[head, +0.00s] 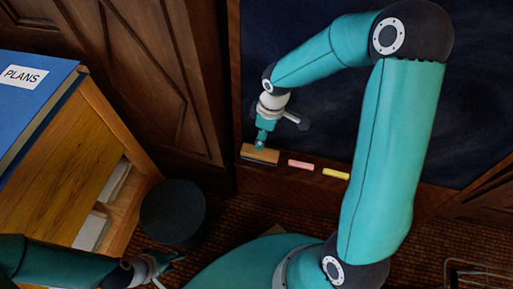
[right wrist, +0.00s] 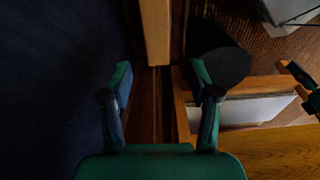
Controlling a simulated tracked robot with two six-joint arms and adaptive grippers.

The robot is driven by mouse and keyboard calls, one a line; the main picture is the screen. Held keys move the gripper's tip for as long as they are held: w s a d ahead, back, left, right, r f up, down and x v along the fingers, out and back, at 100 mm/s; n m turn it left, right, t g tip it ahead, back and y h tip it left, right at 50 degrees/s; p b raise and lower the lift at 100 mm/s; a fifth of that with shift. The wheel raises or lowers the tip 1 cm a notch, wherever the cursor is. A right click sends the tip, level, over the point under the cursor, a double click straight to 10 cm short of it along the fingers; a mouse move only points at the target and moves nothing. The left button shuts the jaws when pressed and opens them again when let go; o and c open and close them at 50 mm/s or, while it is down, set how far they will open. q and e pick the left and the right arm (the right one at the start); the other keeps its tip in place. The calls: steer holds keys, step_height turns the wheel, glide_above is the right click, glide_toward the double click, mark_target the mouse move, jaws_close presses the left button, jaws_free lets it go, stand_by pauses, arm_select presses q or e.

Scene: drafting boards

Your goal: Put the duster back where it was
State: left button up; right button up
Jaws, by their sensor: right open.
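The duster (head: 260,154), a tan wooden block with a dark underside, lies on the chalk ledge at the foot of the dark board, at the ledge's left end. My right gripper (head: 262,138) is just above it and hides part of its top edge. In the right wrist view the two fingers (right wrist: 158,80) are spread, and the duster (right wrist: 155,30) shows ahead, in line with the gap between them. I cannot tell whether any finger touches it. My left gripper (head: 168,268) is at the lower left, low beside the cabinet, its fingers apart and empty.
Pink chalk (head: 301,164) and yellow chalk (head: 336,174) lie on the ledge right of the duster. A wooden cabinet (head: 50,165) with a blue PLANS binder (head: 30,95) on top stands at the left. A dark round stool (head: 173,211) stands beside the cabinet.

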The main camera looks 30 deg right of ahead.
steer(key=s+a+f+m+y, duration=0.2)
steer(key=s+a+f+m, duration=0.8)
steer(key=a+f, duration=0.5)
steer(key=s+f, duration=0.1)
steer(key=s, duration=0.1)
steer(key=shift+s+a+f+y, duration=0.2)
steer(key=shift+s+f+y, duration=0.1)
steer(key=shift+y, duration=0.1)
steer(key=shift+r, duration=0.1)
step_height(320, 180, up, 26)
steer(key=p, duration=2.5)
steer(key=shift+f+p, duration=0.2)
steer(key=shift+p, duration=0.2)
